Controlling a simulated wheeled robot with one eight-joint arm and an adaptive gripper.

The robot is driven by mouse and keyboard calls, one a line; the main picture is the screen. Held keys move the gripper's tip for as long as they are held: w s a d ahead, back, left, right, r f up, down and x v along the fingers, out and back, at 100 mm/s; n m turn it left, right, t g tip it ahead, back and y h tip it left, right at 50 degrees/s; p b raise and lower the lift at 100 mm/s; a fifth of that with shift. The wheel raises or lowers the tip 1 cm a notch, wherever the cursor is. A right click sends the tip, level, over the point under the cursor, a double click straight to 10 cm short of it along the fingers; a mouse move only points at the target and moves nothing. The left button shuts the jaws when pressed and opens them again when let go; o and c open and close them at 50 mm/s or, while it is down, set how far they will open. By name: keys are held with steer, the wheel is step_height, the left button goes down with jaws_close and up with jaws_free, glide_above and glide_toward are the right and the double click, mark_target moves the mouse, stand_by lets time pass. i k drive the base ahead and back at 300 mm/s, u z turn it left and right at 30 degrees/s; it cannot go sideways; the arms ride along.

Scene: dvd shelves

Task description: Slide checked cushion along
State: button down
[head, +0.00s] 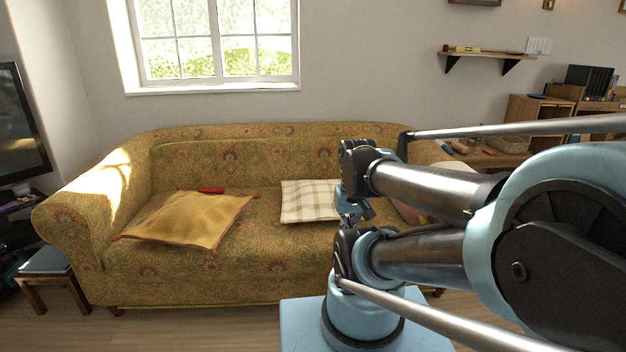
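The checked cushion (307,202), cream with pale brown lines, lies on the seat of the patterned yellow sofa (265,279), right of the middle. Its right side is hidden behind my arm. My gripper (362,213) shows small and dark in front of the sofa, beside the cushion's right visible edge. I cannot tell whether it touches the cushion, and its fingers are too unclear to tell open from shut.
A plain mustard cushion (188,217) lies on the sofa's left seat, with a red object (211,190) behind it. A small stool (46,275) stands left of the sofa. A wall shelf (487,54) and desk (490,157) are at right. Bare seat lies between the cushions.

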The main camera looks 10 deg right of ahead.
mark_target(303, 201)
steer(key=i, duration=0.95)
steer(key=z, duration=0.1)
